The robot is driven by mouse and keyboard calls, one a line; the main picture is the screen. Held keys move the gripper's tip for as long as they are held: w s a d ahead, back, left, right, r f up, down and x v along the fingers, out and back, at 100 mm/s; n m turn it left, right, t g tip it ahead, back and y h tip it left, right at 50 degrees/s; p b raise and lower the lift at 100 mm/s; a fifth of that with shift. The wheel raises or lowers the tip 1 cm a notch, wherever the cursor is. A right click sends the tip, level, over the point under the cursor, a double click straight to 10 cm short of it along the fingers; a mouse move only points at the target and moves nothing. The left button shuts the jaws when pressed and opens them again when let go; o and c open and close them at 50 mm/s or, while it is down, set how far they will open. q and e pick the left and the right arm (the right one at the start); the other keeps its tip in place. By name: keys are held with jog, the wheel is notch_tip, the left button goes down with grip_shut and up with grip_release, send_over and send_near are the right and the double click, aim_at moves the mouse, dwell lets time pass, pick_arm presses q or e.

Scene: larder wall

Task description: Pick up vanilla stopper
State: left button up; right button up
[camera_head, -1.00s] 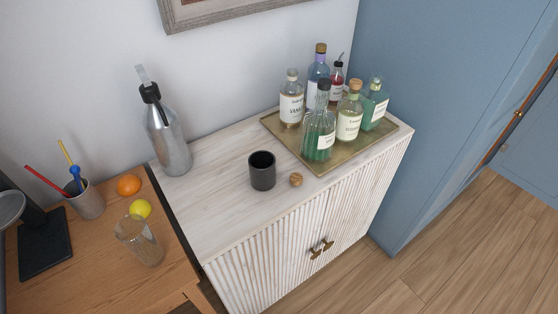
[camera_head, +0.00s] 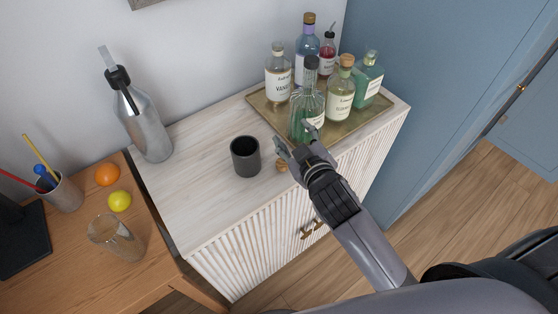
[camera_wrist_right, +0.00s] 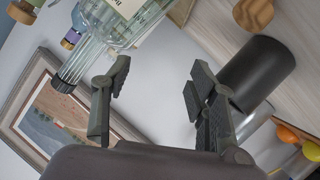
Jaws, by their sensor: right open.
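A round wooden stopper (camera_head: 282,166) lies on the pale cabinet top, partly hidden behind my right gripper. It is probably the wooden stopper (camera_wrist_right: 253,12) at the top of the right wrist view. The vanilla bottle (camera_head: 278,80) stands on the tray; its neck shows no wooden stopper. My right gripper (camera_head: 297,142) is open and empty above the cabinet's front, beside the stopper and in front of the green ribbed bottle (camera_head: 304,118). Its spread fingers also show in the right wrist view (camera_wrist_right: 160,80). My left gripper is not in view.
A dark cup (camera_head: 245,158) stands left of the stopper. The brass tray (camera_head: 262,103) holds several bottles close behind my right gripper. A silver siphon bottle (camera_head: 146,130) stands at the cabinet's back left. The cabinet top (camera_head: 195,190) is clear left of the cup.

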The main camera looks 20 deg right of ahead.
jog(key=w+a+r+n+t+y, duration=0.25)
jog(key=a+r+n+y, duration=0.3)
jog(key=r, duration=0.45)
jog(key=w+a+r+n+t+y, duration=0.1)
jog(key=a+r+n+t+y, duration=0.2)
jog(key=a+r+n+y, duration=0.45)
jog(key=s+a+r+n+g+y, duration=0.55)
jog(key=a+n+g+y, duration=0.3)
jog(key=n, duration=0.45)
jog(key=s+a+f+n+g+h, duration=0.25)
jog(key=s+a+n+g, duration=0.2)
jog(key=n+g, duration=0.65)
jog(key=n+h, duration=0.6)
jog(key=h, duration=1.3)
send_near(283, 162)
jog(key=shift+g, duration=0.3)
jog(key=f+p, duration=0.4)
jog(key=shift+w+a+p, duration=0.1)
jog(key=shift+w+p, duration=0.2)
jog(key=shift+w, duration=0.1)
notch_tip(283, 162, down, 5)
jog(key=p, duration=0.3)
jog(key=shift+s+r, duration=0.1)
jog(key=shift+s, duration=0.1)
jog(key=shift+f, duration=0.3)
